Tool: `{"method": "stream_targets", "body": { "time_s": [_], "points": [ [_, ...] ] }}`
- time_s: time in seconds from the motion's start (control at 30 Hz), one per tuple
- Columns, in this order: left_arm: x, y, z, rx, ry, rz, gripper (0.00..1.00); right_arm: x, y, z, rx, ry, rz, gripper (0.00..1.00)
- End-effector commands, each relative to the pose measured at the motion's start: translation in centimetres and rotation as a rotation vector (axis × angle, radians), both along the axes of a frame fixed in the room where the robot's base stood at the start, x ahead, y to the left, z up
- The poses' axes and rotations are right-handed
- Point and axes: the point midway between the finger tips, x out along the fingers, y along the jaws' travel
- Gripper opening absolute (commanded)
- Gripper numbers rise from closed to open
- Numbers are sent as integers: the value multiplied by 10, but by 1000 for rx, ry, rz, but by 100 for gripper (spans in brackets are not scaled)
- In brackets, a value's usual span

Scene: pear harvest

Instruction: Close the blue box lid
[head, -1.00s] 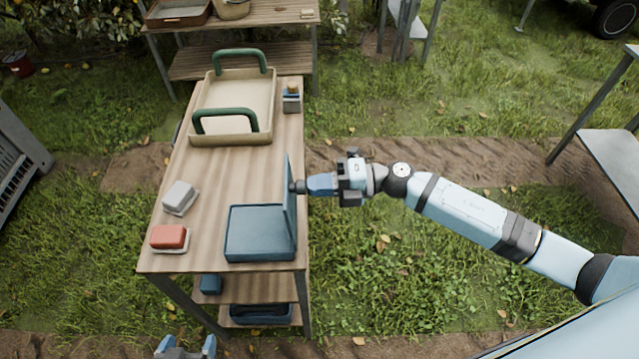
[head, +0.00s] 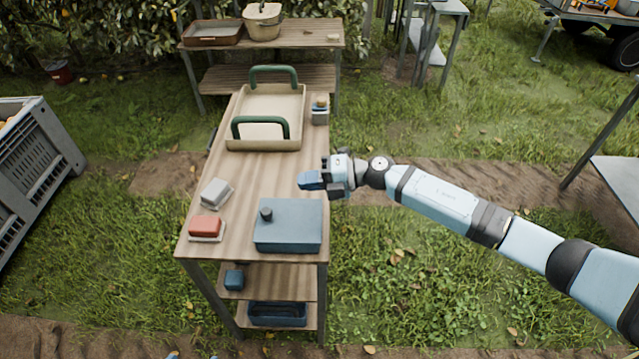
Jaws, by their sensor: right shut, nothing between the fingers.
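The blue box (head: 288,243) stands near the front right of the wooden table. Its blue lid (head: 298,214) lies flat over the top, with the dark round knob (head: 266,214) at the left side. My right gripper (head: 306,181) is shut and empty, just behind the box and above the table's right edge, apart from the lid. Of my left gripper only small blue tips (head: 190,355) show at the bottom edge, too little to tell its state.
A beige tray (head: 262,143) with green handles stands farther back on the table (head: 255,180). A red block on a pale dish (head: 206,228) and a grey-white block (head: 216,192) lie left of the box. A small caddy (head: 319,112) stands right of the tray.

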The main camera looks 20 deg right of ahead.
Motion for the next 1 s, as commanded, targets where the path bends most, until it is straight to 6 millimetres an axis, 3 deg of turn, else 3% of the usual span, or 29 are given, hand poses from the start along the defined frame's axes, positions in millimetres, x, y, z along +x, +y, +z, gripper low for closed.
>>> {"method": "stream_targets", "body": {
  "time_s": [0.5, 0.73, 1.0],
  "points": [
    [1, -7, -10, -11, 0, -5, 82, 19, 66, -37, 1, 1, 1, 0],
    [0, -8, -17, -13, 3, -9, 82, 25, 87, -58, 1, 1, 1, 0],
    [1, -7, -7, -11, 0, -9, 82, 29, 100, -77, -14, 2, 0, 0]
  ]
}}
